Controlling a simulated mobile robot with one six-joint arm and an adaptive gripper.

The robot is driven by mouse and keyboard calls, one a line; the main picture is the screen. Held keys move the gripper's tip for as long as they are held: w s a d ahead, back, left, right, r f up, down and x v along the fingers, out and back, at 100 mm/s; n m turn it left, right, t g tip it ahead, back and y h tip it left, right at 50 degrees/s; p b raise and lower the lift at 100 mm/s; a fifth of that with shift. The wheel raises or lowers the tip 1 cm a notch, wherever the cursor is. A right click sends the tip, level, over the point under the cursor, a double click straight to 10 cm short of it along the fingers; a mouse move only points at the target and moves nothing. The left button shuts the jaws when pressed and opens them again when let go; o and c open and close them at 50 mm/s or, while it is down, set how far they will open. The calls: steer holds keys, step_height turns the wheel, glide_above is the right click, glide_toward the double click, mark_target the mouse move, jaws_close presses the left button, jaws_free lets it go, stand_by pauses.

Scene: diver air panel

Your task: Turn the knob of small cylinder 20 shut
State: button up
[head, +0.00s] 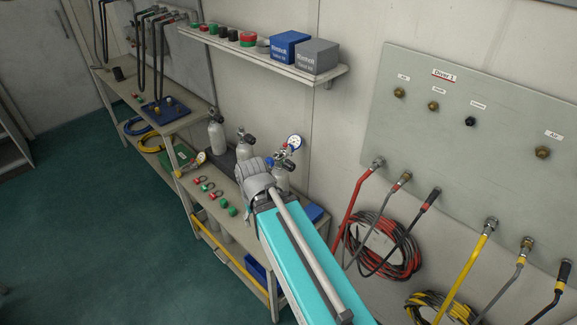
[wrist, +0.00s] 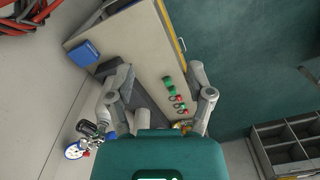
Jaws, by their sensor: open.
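Three small grey cylinders with black valve tops stand in a row on the bench: a far one (head: 216,136), a middle one (head: 244,150) and a near one (head: 281,180). The near one carries a round white gauge with a blue rim (head: 294,142). Their numbers are too small to read, so I cannot tell which is cylinder 20. My gripper (wrist: 161,78) is open and empty above the bench. In the head view my arm partly hides the near cylinder. In the wrist view a gauge (wrist: 74,151) and a valve (wrist: 88,128) show at left, outside the fingers.
Red and green fittings (wrist: 170,86) lie on the bench (head: 186,172) beside the cylinders. A shelf (head: 262,58) with two boxes hangs above. The diver panel (head: 470,125) with coiled hoses (head: 383,248) is at right. The green floor at left is clear.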

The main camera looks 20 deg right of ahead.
steer(key=shift+o, duration=0.8)
steer(key=shift+w+f, duration=0.1)
steer(key=shift+f, duration=0.1)
steer(key=n+t+y+b, duration=0.55)
steer(key=t+b, duration=1.05)
steer(key=b, duration=1.2)
glide_toward(293, 168)
steer(key=d+m+y, duration=0.1)
steer(key=m+y, duration=0.1)
steer(key=shift+s+d+f+n+p, duration=0.2)
steer(key=shift+s+f+n+p, duration=0.1)
steer(key=shift+s+f, duration=0.1)
steer(key=shift+w, duration=0.1)
steer(key=shift+t+h, duration=0.25)
steer(key=shift+t, duration=0.05)
steer(key=x, duration=1.3)
steer(key=shift+w+a, duration=0.2)
steer(key=shift+a, duration=0.1)
